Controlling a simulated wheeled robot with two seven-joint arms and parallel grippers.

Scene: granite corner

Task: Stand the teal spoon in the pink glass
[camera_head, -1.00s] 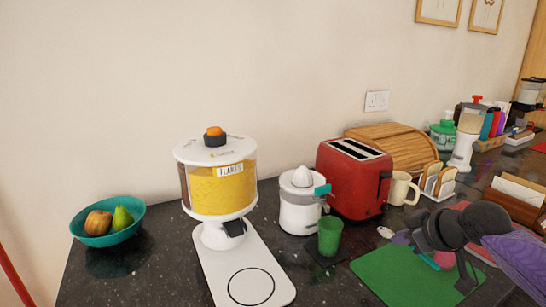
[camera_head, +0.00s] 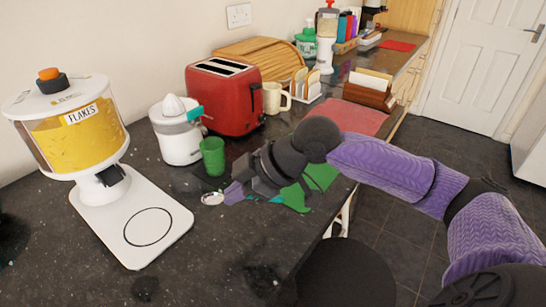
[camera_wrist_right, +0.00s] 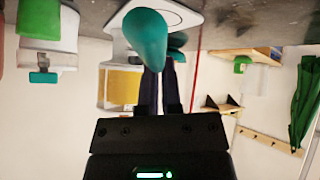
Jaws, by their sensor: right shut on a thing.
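My right gripper (camera_wrist_right: 160,88) is shut on the teal spoon (camera_wrist_right: 147,38). In the right wrist view the spoon's rounded end sticks out past the fingers, and the rest is hidden. I cannot make out the pink glass in either view now; my gripper and wrist block part of the counter. My left gripper is out of view.
A green cup (camera_head: 213,156) stands left of my gripper, before the white juicer (camera_head: 177,137). A small round white thing (camera_head: 212,198) lies nearby. The red toaster (camera_head: 224,97), cream mug (camera_head: 272,97) and flakes dispenser (camera_head: 75,125) stand behind and left. The front counter is mostly clear.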

